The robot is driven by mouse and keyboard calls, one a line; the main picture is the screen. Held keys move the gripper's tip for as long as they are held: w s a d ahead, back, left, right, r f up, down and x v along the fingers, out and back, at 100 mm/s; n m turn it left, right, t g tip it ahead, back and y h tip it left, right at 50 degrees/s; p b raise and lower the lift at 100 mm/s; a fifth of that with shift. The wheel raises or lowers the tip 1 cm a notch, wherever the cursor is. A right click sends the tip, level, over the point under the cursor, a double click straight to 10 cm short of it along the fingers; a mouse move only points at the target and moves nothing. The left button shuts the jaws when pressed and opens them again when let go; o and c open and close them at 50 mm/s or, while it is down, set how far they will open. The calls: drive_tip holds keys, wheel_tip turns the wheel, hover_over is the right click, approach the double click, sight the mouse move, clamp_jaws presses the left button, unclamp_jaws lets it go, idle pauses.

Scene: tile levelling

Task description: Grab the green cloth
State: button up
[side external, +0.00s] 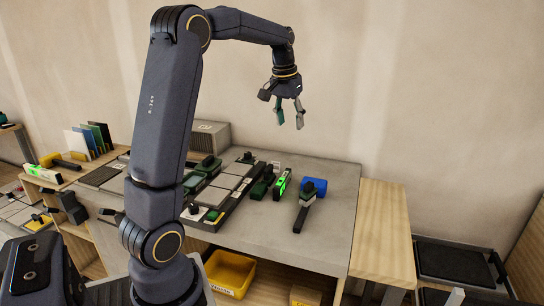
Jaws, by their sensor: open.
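My gripper (289,117) hangs in the air above the back of the grey worktable (320,235), pointing down. Its two fingers are apart with nothing between them. I cannot make out a green cloth for certain. A dark green item (261,188) lies on the table below the gripper, left of a level with bright green panels (282,184). More dark green pieces (207,166) sit further left on the grey tiles (222,181). At this size I cannot tell whether any of them is cloth.
A blue block (315,186) and a dark-handled tool (304,205) lie right of the level. A grey box (211,135) stands at the back left. A yellow bin (229,273) sits under the table. The table's front right is clear.

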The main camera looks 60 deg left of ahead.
drive_tip(key=s+a+f+n+g, duration=0.1)
drive_tip(key=a+f+n, duration=0.1)
drive_tip(key=a+f, duration=0.65)
drive_tip(key=n+g+h, duration=0.1)
hover_over(259, 187)
wheel_tip(259, 187, down, 4)
wheel_tip(259, 187, down, 10)
drive_tip(key=shift+d+f, duration=0.15)
drive_tip(key=shift+f, duration=3.05)
drive_tip(key=c, duration=0.8)
